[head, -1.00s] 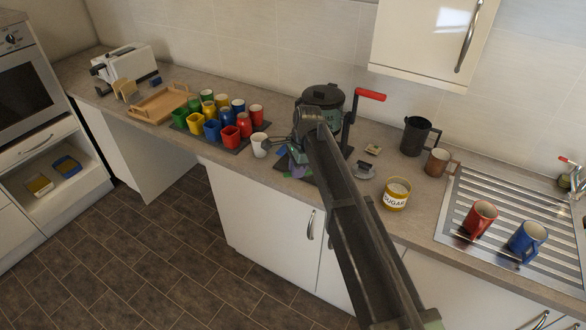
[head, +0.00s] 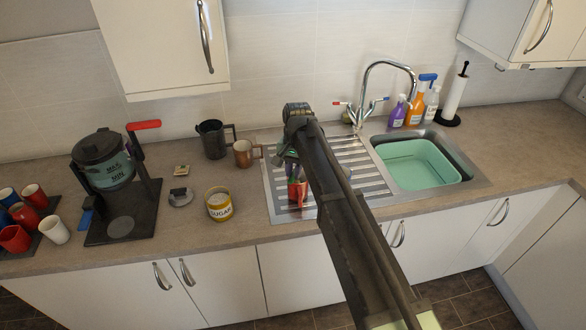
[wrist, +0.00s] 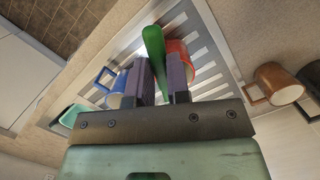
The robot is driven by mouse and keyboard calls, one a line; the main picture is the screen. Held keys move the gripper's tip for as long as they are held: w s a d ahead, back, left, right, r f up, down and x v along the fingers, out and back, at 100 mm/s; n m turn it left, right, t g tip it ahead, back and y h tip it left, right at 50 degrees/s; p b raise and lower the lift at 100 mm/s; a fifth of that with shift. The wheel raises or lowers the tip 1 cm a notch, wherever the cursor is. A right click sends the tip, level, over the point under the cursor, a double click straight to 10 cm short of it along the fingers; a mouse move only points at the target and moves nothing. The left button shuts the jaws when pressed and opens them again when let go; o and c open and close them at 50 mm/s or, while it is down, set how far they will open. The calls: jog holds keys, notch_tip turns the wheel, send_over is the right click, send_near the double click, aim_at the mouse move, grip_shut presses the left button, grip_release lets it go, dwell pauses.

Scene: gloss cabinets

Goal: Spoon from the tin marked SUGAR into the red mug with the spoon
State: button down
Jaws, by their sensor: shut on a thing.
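The tin marked SUGAR (head: 219,206) stands open on the worktop, left of the drainer, with pale contents showing. The red mug (head: 297,192) stands on the drainer, partly hidden by my arm; it also shows behind the fingers in the wrist view (wrist: 181,50). My gripper (wrist: 161,72) is shut on a green handle (wrist: 153,45), which looks like the spoon's. Its bowl is not clear, so I cannot tell whether it carries sugar. In the head view my gripper (head: 291,158) is over the drainer, close to the red mug.
A blue mug (wrist: 117,88) is beside the red one. A brown mug (head: 243,153) and a dark jug (head: 212,139) stand behind the tin. A coffee maker (head: 106,165) is at left. The sink basin (head: 415,165) is at right.

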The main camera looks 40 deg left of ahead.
jog(key=shift+w+d+n, duration=0.15)
jog(key=shift+d+n, duration=0.1)
jog(key=shift+n, duration=0.15)
jog(key=shift+s+a+n, duration=0.2)
jog(key=shift+n, duration=0.2)
notch_tip(320, 180, down, 3)
jog(key=b, duration=0.2)
jog(key=shift+r+b, duration=0.15)
jog(key=shift+b, duration=0.15)
jog(key=y, duration=0.1)
jog(key=r+g+y, duration=0.1)
jog(key=y, duration=0.1)
jog(key=g+y, duration=0.1)
jog(key=shift+w+d+r, duration=0.2)
jog(key=shift+d, duration=0.1)
jog(key=h, duration=0.1)
jog(key=t+h+p, duration=0.1)
jog(key=h, duration=0.1)
jog(key=shift+s+a+r+t+p, duration=0.15)
jog(key=shift+a+r+t+p, duration=0.15)
jog(key=shift+a+p, duration=0.1)
jog(key=shift+d+f+h, duration=0.15)
jog(key=shift+h, duration=0.45)
